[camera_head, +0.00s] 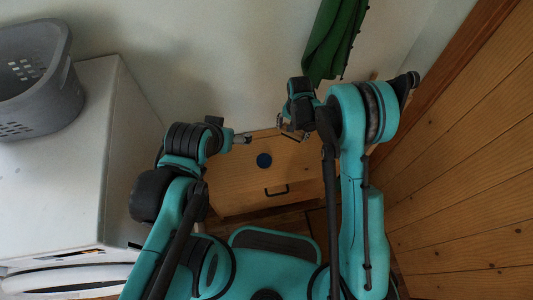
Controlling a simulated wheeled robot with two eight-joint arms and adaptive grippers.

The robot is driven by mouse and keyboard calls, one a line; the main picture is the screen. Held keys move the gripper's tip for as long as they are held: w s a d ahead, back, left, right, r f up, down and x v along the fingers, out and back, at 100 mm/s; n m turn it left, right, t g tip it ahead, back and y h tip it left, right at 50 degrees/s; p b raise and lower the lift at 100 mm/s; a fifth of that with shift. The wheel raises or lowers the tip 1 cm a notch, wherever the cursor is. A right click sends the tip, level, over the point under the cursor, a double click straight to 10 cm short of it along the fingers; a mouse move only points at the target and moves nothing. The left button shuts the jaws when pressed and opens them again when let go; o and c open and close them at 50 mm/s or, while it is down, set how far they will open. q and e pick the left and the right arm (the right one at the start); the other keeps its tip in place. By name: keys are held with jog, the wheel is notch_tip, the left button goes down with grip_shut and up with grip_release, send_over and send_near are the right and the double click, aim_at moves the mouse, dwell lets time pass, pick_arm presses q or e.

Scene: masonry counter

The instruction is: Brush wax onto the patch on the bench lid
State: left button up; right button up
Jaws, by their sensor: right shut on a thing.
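The wooden bench (235,180) stands in front of me, with its lid down as far as I can see. A round dark blue patch (264,160) lies on the bench, left of my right gripper. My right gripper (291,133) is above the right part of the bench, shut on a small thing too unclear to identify. It is apart from the patch in the picture. My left gripper (243,138) is above the bench's back left part, up and left of the patch. Its fingers are too small to tell open from shut. I cannot make out a wax container.
A dark handle (277,190) is on the bench below the patch. A white appliance (90,150) with a grey basket (38,85) on top stands at left. A green folded cloth or umbrella (335,40) hangs at the back wall. A wooden plank wall (465,160) closes the right side.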

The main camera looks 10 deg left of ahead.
jog(key=m+b, duration=0.2)
jog(key=b, duration=0.1)
send_near(266, 162)
jog(key=shift+d+f+b, duration=0.1)
jog(key=shift+f+b, duration=1)
jog(key=shift+f, duration=1.5)
jog(key=shift+f, duration=0.55)
jog(key=shift+r, duration=0.1)
notch_tip(266, 162, up, 7)
jog(key=p, duration=0.2)
jog(key=shift+p, duration=0.4)
